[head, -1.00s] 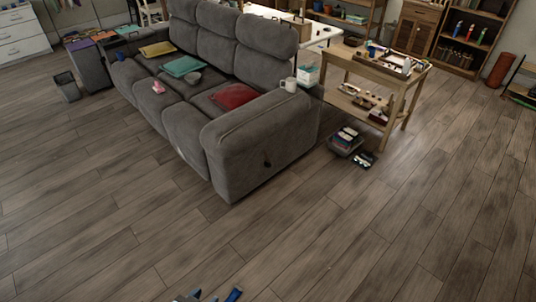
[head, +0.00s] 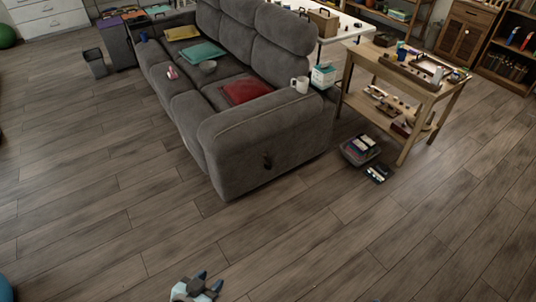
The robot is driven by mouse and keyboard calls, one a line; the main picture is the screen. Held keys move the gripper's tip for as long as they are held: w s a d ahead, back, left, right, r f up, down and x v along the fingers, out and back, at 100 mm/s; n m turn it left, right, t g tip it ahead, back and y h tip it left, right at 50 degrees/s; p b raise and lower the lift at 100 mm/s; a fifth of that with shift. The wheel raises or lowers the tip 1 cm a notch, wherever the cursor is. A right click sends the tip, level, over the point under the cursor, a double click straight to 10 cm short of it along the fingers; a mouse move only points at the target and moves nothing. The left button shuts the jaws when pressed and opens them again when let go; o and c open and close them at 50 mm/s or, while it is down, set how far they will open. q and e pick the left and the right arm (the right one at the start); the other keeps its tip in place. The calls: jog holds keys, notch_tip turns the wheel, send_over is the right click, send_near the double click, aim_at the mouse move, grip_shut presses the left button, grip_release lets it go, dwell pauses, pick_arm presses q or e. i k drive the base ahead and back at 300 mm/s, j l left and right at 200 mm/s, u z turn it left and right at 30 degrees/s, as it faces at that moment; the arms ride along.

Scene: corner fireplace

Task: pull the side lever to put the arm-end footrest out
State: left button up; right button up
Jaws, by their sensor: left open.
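A grey three-seat recliner sofa (head: 255,130) stands in the middle of the head view. Its near arm end faces me. The small dark side lever (head: 267,161) is on the outer face of that arm end. The footrest at the arm-end seat is folded in, flush with the sofa front. My left gripper (head: 208,281) is at the bottom of the view, open and empty, over bare floor well short of the sofa and lever. My right gripper is not in view.
A wooden side table (head: 399,99) with tools stands right of the sofa. A grey bin (head: 360,151) and a dark item (head: 378,173) lie on the floor before it. A white mug (head: 300,84) and red cushion (head: 246,92) are on the sofa. The near floor is clear.

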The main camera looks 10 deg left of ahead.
aim_at(265, 156)
jog(key=i+l+u, duration=0.1)
jog(key=i+l, duration=0.15)
jog(key=i+l+u, duration=0.1)
jog(key=l, duration=0.3)
jog(key=i+l, duration=0.3)
jog(key=i+l+u, duration=0.25)
jog(key=i, duration=0.35)
jog(key=i+l+u, duration=0.25)
jog(key=i+l, duration=0.2)
jog(key=i+l+u, duration=0.1)
jog(key=i, duration=0.4)
jog(key=i+l+u, duration=0.1)
jog(key=i, duration=0.4)
